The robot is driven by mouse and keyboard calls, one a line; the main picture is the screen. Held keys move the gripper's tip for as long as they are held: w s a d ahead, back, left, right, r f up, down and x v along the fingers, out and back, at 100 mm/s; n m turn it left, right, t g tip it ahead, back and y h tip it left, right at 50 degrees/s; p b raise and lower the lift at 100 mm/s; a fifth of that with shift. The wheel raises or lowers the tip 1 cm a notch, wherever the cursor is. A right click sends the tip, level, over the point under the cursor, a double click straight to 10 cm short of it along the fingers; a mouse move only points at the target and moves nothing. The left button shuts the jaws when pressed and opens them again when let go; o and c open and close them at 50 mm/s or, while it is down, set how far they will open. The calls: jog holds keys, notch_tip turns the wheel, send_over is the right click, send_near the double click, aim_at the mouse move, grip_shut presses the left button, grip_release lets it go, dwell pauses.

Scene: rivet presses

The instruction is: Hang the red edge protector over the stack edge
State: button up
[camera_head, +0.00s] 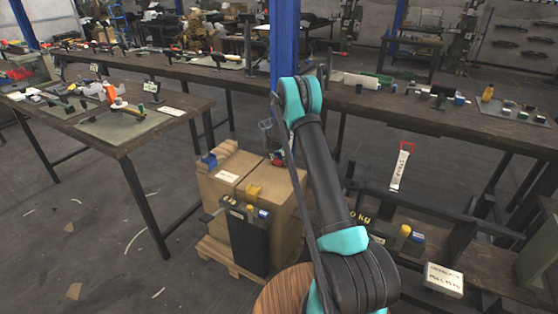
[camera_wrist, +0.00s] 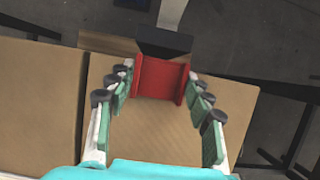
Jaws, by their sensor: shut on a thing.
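The red edge protector (camera_wrist: 160,80) is between the fingertips of my gripper (camera_wrist: 160,86) in the wrist view, with finger pads along both its sides. My gripper (camera_head: 270,140) is shut on it. In the head view only a small red part (camera_head: 278,162) shows, at the far right of the stack top; my arm hides much of this place. The stack is of brown cartons (camera_head: 235,180), and its cardboard top (camera_wrist: 150,130) lies below the protector in the wrist view. I cannot tell whether the protector touches the stack edge.
A blue protector (camera_head: 208,161) and a yellow one (camera_head: 253,191) sit on the stack. The stack stands on a wooden pallet (camera_head: 220,257), with a dark panel (camera_head: 247,238) in front. Workbenches (camera_head: 130,130) stand left and behind. A dark block (camera_wrist: 163,43) is beyond the red protector.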

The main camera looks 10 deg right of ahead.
jog(key=o, duration=1.2)
jog(key=v, duration=1.2)
jog(key=shift+w, duration=0.1)
jog(key=shift+d, duration=0.1)
